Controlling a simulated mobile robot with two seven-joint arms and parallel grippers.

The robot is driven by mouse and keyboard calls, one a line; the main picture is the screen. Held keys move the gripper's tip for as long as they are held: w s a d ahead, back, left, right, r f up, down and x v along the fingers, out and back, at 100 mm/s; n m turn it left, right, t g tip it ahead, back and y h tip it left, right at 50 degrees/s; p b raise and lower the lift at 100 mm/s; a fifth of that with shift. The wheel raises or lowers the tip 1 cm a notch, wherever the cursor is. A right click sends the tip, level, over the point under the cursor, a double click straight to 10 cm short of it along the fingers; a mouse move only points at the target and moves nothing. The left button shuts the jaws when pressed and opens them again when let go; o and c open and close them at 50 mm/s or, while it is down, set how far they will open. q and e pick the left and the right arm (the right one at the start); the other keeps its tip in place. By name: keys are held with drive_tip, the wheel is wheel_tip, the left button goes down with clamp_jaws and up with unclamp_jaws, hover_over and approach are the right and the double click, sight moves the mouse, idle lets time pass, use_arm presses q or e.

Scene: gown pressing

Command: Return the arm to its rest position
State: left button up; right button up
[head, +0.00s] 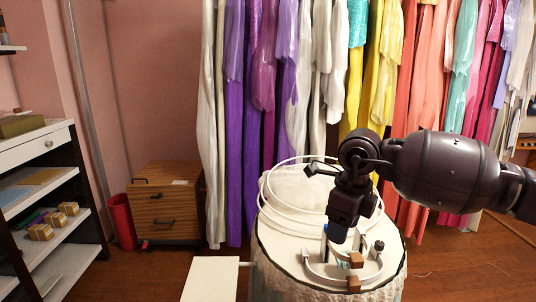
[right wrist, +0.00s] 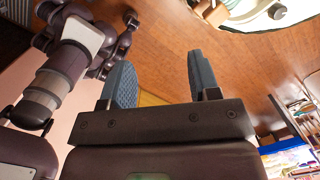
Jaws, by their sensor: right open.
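My right arm comes in from the right in the head view. Its gripper (head: 340,232) points down over the round, white-covered table (head: 386,284). In the right wrist view the two blue-grey fingers of this gripper (right wrist: 162,76) stand wide apart with nothing between them. Wooden floor shows past the fingertips. My left gripper cannot be made out in the head view. Dark arm links of mine show at the left of the right wrist view.
White hoops (head: 275,208) and curved white pieces with brown blocks (head: 353,284) lie on the table. Colourful gowns (head: 262,110) hang behind. A wooden cabinet (head: 165,205), a red bin (head: 121,222) and a shelf unit (head: 50,245) stand left. Floor between is clear.

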drive_tip(key=s+a+r+m+t+y, duration=0.1)
drive_tip(key=a+r+m+y, duration=0.2)
drive_tip(key=a+r+y, duration=0.45)
drive_tip(key=s+a+r+m+y, duration=0.1)
drive_tip(key=a+r+m+y, duration=0.35)
drive_tip(key=a+y, duration=0.6)
drive_tip(key=w+d+f+m+t+h, duration=0.1)
drive_tip(key=w+d+f+m+t, duration=0.1)
drive_tip(key=d+f+m+t, duration=0.4)
drive_tip(key=w+d+f+m+t+h, duration=0.1)
drive_tip(key=w+d+m+t, duration=0.2)
drive_tip(key=m+t, duration=0.65)
drive_tip(key=s+d+f+m+h, duration=0.1)
drive_tip(key=d+f+m+h, duration=0.4)
drive_tip(key=f+m, duration=0.25)
drive_tip(key=s+d+f+m+h, duration=0.2)
drive_tip(key=d+f+m+h, duration=0.35)
drive_tip(key=f, duration=0.35)
drive_tip(key=s+d+f+m+g+h, duration=0.3)
drive_tip(key=s+d+f+m, duration=0.1)
drive_tip(key=s+f, duration=0.9)
drive_tip(key=s+d+f+m+g+h, duration=0.3)
drive_tip(key=s+d+f+m, duration=0.2)
drive_tip(key=s+f, duration=0.8)
drive_tip(key=shift+s+d, duration=0.45)
drive_tip(key=shift+d, duration=0.5)
